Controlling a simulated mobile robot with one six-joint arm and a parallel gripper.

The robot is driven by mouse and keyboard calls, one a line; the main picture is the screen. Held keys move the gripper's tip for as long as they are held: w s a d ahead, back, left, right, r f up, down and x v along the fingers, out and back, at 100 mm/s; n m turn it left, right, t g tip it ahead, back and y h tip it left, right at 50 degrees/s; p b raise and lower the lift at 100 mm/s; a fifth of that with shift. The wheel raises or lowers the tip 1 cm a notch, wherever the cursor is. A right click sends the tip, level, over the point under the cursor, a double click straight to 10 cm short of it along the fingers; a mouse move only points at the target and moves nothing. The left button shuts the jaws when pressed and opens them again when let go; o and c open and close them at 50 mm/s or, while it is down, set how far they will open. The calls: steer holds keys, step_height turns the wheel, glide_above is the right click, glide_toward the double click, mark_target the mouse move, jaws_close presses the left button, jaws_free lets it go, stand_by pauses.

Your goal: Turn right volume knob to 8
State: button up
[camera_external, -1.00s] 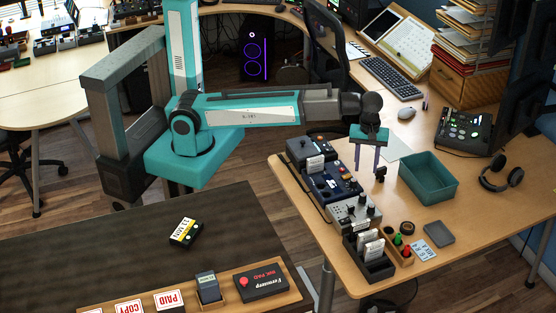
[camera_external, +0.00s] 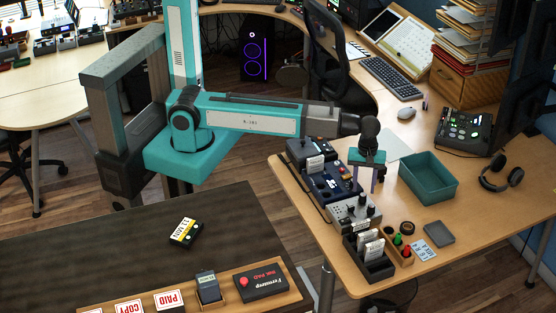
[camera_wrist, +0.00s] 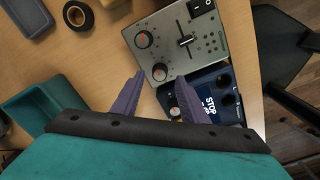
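A grey control box (camera_external: 349,216) with black knobs stands on the wooden desk. In the wrist view the grey box (camera_wrist: 193,42) shows a slider, a switch and two round black knobs with orange-red marks. One knob (camera_wrist: 144,39) is farther from my gripper, the other (camera_wrist: 160,72) nearer. My gripper (camera_wrist: 160,76) is open, with its purple fingers apart. In the wrist view the nearer knob appears between the fingertips; I cannot tell whether they touch it. In the outside view my gripper (camera_external: 369,190) points down over the box. The dial numbers are too small to read.
A blue pedal (camera_wrist: 213,87) sits against the box. A teal bin (camera_external: 428,177) stands to the right, and a black holder with cards (camera_external: 371,262) in front. A tape roll (camera_external: 407,228) lies nearby. Desk between bin and headphones (camera_external: 501,173) is clear.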

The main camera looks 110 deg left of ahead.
mark_target(363, 195)
steer(key=shift+f+p, duration=0.3)
steer(key=shift+f, duration=1.45)
steer(key=shift+c, duration=0.4)
jaws_close()
